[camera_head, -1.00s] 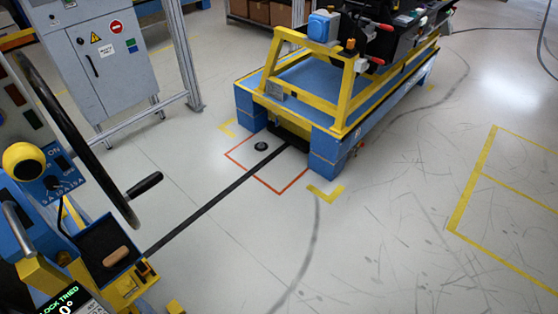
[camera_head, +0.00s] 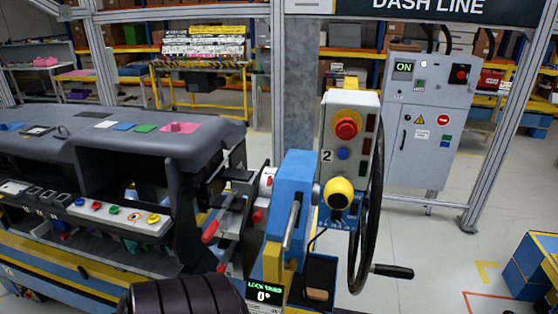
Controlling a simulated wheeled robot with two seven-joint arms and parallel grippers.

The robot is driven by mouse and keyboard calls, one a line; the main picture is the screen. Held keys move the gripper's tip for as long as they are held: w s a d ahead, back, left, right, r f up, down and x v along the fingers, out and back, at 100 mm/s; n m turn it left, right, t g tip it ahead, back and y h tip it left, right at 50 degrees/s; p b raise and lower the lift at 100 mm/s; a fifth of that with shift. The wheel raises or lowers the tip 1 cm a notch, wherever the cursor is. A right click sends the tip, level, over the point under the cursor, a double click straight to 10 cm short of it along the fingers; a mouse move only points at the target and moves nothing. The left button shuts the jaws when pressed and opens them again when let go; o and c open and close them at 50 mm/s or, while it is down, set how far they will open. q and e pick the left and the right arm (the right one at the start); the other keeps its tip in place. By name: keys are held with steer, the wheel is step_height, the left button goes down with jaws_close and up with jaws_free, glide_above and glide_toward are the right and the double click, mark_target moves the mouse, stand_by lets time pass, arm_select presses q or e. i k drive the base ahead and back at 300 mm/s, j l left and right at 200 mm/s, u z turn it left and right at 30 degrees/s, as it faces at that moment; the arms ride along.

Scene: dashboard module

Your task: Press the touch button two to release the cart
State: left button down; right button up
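A grey control post (camera_head: 347,160) marked "2" stands right of the middle. It carries a red mushroom button (camera_head: 347,127) on a yellow base, a blue button (camera_head: 343,153) below it, and dark rectangles along its right side. A yellow knob (camera_head: 339,193) sits lower, in front of the post. I cannot tell which of these is the touch button. The dashboard module (camera_head: 120,135) rests on a blue and yellow cart (camera_head: 60,262) at left. Another blue and yellow cart (camera_head: 535,265) is cut off at the right edge. Neither of my grippers is in view.
A black handwheel (camera_head: 375,190) with a crank handle (camera_head: 393,271) stands right of the post. A grey cabinet (camera_head: 432,120) with an "ON" sign stands behind. Open floor (camera_head: 430,235) lies at right. A dark ribbed cylinder (camera_head: 180,297) shows at the bottom.

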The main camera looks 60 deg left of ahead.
mark_target(338, 192)
steer(key=u, duration=2.1)
